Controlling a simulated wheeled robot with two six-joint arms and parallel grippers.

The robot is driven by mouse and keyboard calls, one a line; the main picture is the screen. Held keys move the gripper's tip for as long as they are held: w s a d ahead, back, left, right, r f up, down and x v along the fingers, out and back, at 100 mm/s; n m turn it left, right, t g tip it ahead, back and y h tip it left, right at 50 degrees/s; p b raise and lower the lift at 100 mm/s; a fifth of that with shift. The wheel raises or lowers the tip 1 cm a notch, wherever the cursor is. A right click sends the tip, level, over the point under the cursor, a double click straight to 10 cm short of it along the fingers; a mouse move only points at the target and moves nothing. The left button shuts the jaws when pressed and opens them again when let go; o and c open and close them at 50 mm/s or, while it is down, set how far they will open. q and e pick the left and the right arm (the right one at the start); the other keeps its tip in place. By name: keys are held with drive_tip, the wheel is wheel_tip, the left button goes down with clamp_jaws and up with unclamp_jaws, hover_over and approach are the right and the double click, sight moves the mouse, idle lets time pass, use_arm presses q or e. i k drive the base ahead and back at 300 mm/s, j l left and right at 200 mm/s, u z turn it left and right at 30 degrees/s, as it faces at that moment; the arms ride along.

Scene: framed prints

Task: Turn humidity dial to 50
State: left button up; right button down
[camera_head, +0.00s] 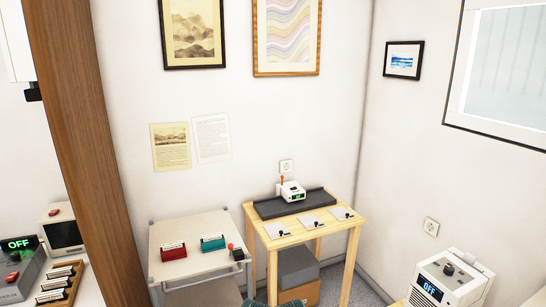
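A white boxy unit (452,284) stands at the lower right, cut off by the bottom edge of the view. Its dark display (431,290) on the front reads OFF in light blue letters. A dark round knob (448,270) sits on its sloped top panel, with small marks around it too small to read. No humidity label or number can be read, so I cannot tell for sure that this knob is the humidity dial.
A grey device (20,265) reading OFF sits far left, past a wooden post (85,140).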

sight(449, 271)
drive_tip(key=z, duration=1.4)
